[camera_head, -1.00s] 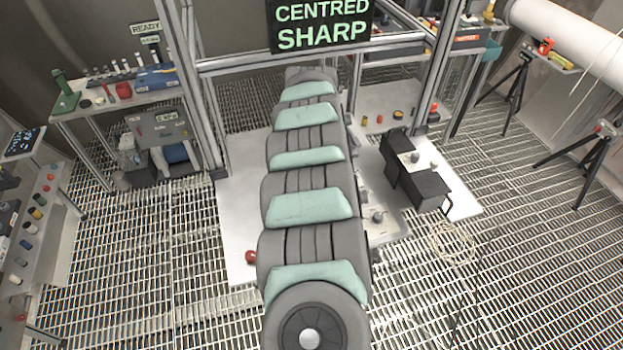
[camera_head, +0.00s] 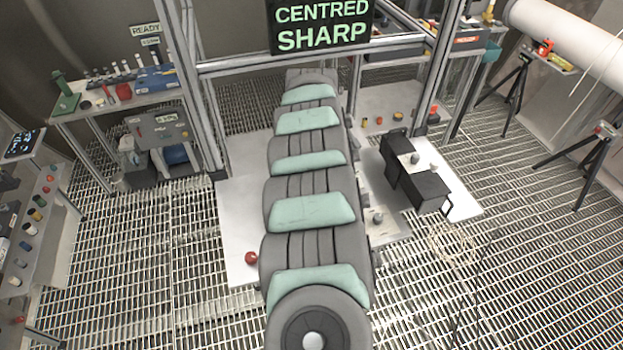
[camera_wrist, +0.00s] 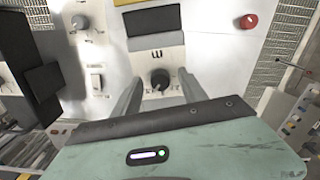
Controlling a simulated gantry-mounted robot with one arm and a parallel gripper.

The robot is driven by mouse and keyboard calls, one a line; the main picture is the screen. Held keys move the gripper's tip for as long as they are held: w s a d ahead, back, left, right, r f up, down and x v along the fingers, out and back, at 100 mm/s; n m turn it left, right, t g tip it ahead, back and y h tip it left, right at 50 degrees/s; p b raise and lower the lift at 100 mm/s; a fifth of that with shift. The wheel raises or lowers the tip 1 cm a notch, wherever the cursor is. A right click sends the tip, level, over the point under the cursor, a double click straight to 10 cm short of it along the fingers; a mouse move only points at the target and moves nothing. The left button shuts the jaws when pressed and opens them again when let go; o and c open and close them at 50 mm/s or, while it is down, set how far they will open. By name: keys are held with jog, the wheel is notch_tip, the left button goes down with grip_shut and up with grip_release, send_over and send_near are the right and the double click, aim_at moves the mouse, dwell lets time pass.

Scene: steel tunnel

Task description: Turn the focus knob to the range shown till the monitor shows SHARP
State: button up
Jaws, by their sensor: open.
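The monitor (camera_head: 320,25) at the top of the head view reads CENTRED and SHARP in green letters. In the wrist view a black knob (camera_wrist: 160,79) sits on a pale panel with a dial marking around it and a dark letter-like mark above it. I cannot read a name for it. My gripper (camera_wrist: 161,82) is open, with one finger to the left and one to the right of this knob. I see no clear contact, and the gap in height cannot be told. In the head view my arm hides the gripper and this knob.
Another knob (camera_wrist: 80,22) and a small switch (camera_wrist: 96,82) lie left of the panel. A red knob (camera_wrist: 249,21) is at the right. In the head view a black box (camera_head: 425,188) stands right of my arm, and a cluttered bench (camera_head: 75,113) stands at the left.

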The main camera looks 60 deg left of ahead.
notch_tip(320, 180, up, 11)
jog(key=b, duration=0.2)
jog(key=shift+b, duration=0.35)
jog(key=shift+w+f, duration=0.1)
jog(key=shift+f, duration=0.05)
dwell(0.4)
